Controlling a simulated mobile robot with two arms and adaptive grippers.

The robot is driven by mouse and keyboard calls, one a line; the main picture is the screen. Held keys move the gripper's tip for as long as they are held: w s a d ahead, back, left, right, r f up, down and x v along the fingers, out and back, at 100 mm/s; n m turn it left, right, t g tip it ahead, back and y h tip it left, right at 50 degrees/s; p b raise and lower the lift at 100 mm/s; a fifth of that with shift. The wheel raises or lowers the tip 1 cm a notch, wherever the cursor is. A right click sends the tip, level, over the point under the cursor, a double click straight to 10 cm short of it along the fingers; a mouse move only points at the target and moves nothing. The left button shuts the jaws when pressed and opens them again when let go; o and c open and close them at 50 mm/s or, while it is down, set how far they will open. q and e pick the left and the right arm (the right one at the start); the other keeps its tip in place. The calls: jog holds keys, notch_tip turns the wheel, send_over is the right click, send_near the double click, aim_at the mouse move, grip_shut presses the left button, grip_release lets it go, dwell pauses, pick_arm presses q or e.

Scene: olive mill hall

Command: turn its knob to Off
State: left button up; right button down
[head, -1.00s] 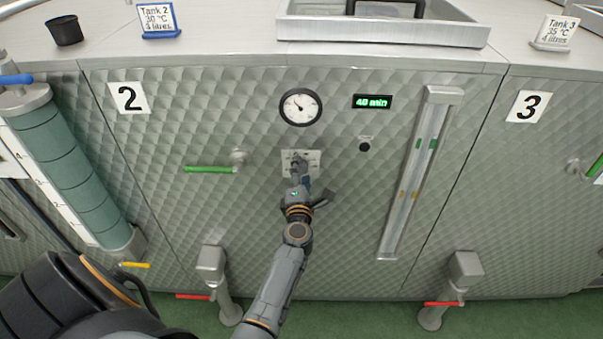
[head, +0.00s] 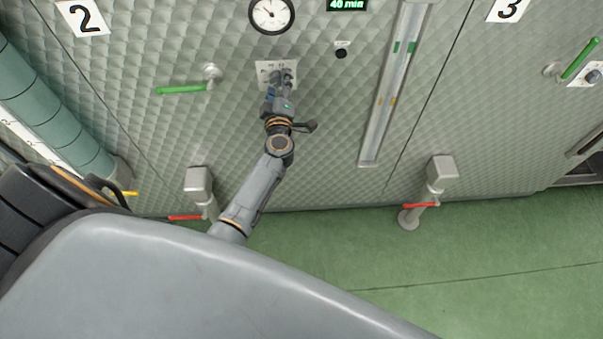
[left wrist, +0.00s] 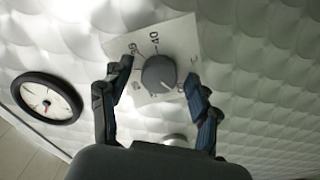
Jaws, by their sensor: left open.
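The knob (left wrist: 158,74) is a round dark grey dial on a white scale plate (left wrist: 180,37) with numbers, among them 40. A small light mark shows near its lower right edge in the left wrist view. My left gripper (left wrist: 157,73) is open, with one finger on either side of the knob; I cannot tell if they touch it. In the head view, my left gripper (head: 281,82) is in front of the same plate (head: 263,67) on tank 2's quilted metal front and hides the knob mostly. My right gripper is not in view.
A round gauge (head: 271,14) is above the plate, with a display reading 40 min (head: 347,4) to its right. A green lever (head: 181,89) is to the left, a sight tube (head: 397,85) to the right. Red-handled outlets (head: 186,217) (head: 421,205) stand below. Green floor is clear.

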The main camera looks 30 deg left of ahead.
pick_arm(q)
jog(key=m+b, duration=0.1)
jog(key=m, duration=0.4)
jog(key=shift+f, duration=0.15)
jog(key=m+b, duration=0.2)
jog(key=m, duration=0.2)
jog(key=shift+a+f+b, duration=0.1)
jog(key=shift+a+b, duration=0.05)
jog(key=shift+b, duration=0.15)
jog(key=v, duration=1.4)
jog(key=d+f+m+h+b, duration=0.1)
jog(key=d+f+m+h, duration=0.2)
jog(key=f, duration=0.8)
jog(key=s+d+f+m+h+b, duration=0.1)
jog(key=d+f+m+h, duration=0.3)
jog(key=f, duration=0.8)
jog(key=shift+s+d+b, duration=0.3)
jog(key=shift+b, duration=0.5)
jog(key=shift+r, duration=0.1)
